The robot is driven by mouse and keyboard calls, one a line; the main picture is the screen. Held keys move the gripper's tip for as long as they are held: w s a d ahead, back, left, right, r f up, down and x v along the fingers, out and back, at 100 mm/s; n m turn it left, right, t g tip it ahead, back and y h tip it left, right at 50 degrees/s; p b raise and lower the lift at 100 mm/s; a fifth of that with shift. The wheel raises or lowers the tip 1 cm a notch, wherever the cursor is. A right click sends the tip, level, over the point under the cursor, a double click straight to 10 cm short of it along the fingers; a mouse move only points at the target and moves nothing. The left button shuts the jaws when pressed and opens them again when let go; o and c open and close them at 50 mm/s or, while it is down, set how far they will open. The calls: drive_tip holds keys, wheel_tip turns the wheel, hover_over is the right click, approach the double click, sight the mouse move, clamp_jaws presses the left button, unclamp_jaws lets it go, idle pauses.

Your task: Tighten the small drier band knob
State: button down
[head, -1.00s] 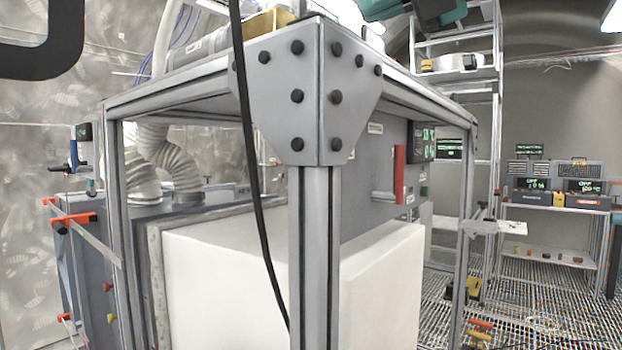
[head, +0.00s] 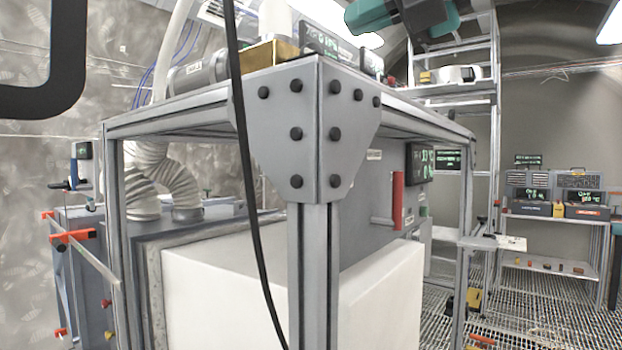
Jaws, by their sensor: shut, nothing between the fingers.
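I cannot make out which part is the small drier band knob. A grey cylinder (head: 193,76) with a small white label lies on top of the metal frame at the upper left; I cannot tell whether it is the drier. Small red (head: 107,303) and yellow (head: 109,335) knobs show on the grey cabinet at the lower left, partly behind the frame post. My gripper is not in the head view.
The metal frame (head: 312,250) with its bolted corner plate stands close in front, around a large white block (head: 385,280). A black cable (head: 247,165) hangs before it. A red clamp bar (head: 72,240) juts out at left. Grating floor (head: 540,305) is open at right.

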drive_tip(key=x, duration=0.3)
drive_tip(key=shift+w+a+r, duration=0.15)
drive_tip(key=shift+w+r, duration=0.05)
drive_tip(key=shift+w, duration=0.1)
drive_tip(key=shift+w+a+r, duration=0.1)
drive_tip(key=shift+w+a, duration=0.25)
drive_tip(key=shift+r, duration=0.1)
